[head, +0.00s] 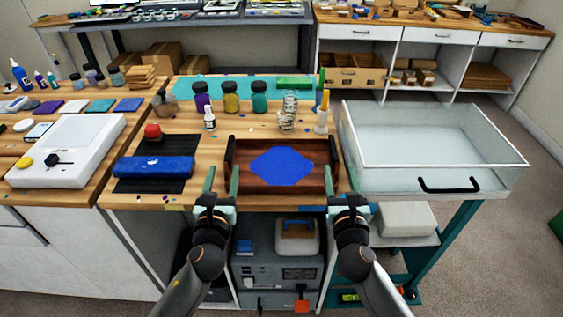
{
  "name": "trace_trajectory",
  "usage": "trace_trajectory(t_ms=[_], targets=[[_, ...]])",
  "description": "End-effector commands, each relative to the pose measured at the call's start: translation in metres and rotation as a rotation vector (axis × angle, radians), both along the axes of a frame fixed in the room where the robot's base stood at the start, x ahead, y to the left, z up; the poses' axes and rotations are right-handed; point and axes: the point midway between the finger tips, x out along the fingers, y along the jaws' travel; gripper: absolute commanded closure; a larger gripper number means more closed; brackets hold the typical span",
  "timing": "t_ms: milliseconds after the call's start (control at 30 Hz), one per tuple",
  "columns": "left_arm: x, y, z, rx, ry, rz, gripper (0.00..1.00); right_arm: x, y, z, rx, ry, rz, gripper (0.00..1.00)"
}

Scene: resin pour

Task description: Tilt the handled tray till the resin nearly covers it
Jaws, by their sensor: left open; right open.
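The handled tray (240,184) is a brown wooden tray with dark raised ends, lying on the wooden table near its front edge. A patch of blue resin (283,166) covers the middle of its floor, with bare wood around it on the sides and corners. My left gripper (221,185) is open near the tray's left end, its fingers pointing forward. My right gripper (342,190) is open near the tray's right end. I cannot tell whether either gripper touches the tray. Neither holds anything.
A blue roll (153,167) lies on a black mat left of the tray. A clear-walled bin (433,150) stands at the right.

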Motion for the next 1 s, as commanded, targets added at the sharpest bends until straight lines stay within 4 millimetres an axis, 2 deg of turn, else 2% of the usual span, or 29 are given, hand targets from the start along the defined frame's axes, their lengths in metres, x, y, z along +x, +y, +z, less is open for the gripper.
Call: trace_trajectory(t_ms=[100, 300, 500, 700, 1000], targets=[[0.025, 0.000, 0.002, -0.001, -0.002, 0.001, 0.46, 0.025, 0.000, 0.001, -0.002, -0.003, -0.001, 0.46], [0.060, 0.000, 0.001, 0.000, -0.001, 0.001, 0.46, 0.060, 0.000, 0.001, -0.002, -0.002, -0.001, 0.46], [0.086, 0.000, 0.001, 0.001, -0.001, 0.001, 0.46, 0.086, 0.001, 0.001, -0.001, -0.001, 0.000, 0.46], [0.099, 0.000, 0.001, 0.001, -0.001, -0.001, 0.46, 0.098, 0.000, 0.000, -0.001, 0.000, 0.000, 0.46], [0.101, 0.000, 0.000, 0.000, 0.000, -0.001, 0.46, 0.101, 0.000, 0.000, 0.000, -0.001, 0.000, 0.46]])
